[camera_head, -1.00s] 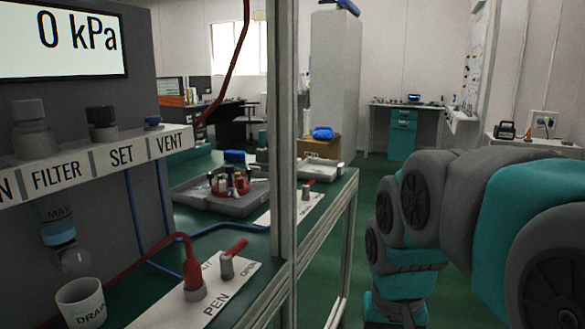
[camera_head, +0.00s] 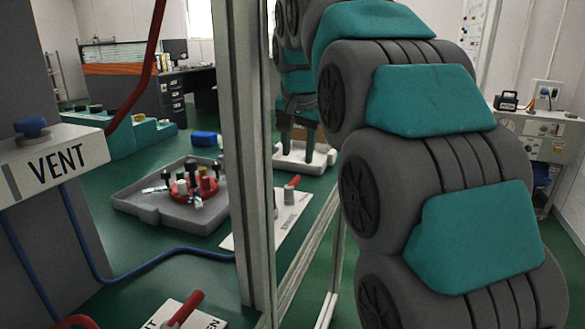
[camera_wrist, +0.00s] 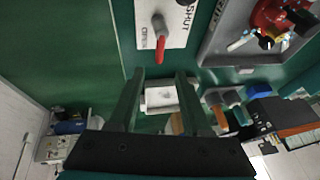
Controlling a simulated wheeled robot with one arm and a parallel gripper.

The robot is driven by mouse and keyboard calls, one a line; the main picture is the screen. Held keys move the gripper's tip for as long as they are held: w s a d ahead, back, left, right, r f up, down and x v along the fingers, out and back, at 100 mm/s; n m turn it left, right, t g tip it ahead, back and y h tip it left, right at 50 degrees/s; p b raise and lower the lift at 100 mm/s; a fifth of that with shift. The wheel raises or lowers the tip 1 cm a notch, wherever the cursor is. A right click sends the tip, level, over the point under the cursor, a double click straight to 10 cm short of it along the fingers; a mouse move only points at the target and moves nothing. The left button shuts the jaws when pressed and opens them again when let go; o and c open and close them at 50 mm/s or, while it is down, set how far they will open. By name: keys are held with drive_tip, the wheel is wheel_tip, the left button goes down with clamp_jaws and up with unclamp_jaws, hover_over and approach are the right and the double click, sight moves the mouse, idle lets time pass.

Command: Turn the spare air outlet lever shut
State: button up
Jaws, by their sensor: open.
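A lever with a red handle (camera_head: 292,182) stands on a white plate (camera_head: 265,222) on the green bench, just beyond the frame post in the head view. The plate's lettering is too small to read there. In the wrist view the red lever (camera_wrist: 161,46) rises from a grey hub on the plate (camera_wrist: 176,12), which reads SHUT at upper right and OPEN at left. The handle points down the picture, towards the gap between my fingers. My gripper (camera_wrist: 160,75) is open and empty, apart from the lever. In the head view my gripper (camera_head: 297,150) hangs beyond the lever.
A second red lever (camera_head: 187,305) sits on a nearer plate. A grey tray (camera_head: 190,212) holds a red round holder with several bottles. A white tray (camera_head: 292,158) lies behind my fingers. A metal post (camera_head: 247,120) stands at the bench edge.

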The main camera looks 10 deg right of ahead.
sight(296, 178)
drive_tip(key=x, duration=0.7)
drive_tip(key=shift+f, duration=0.2)
clamp_jaws()
idle(0.4)
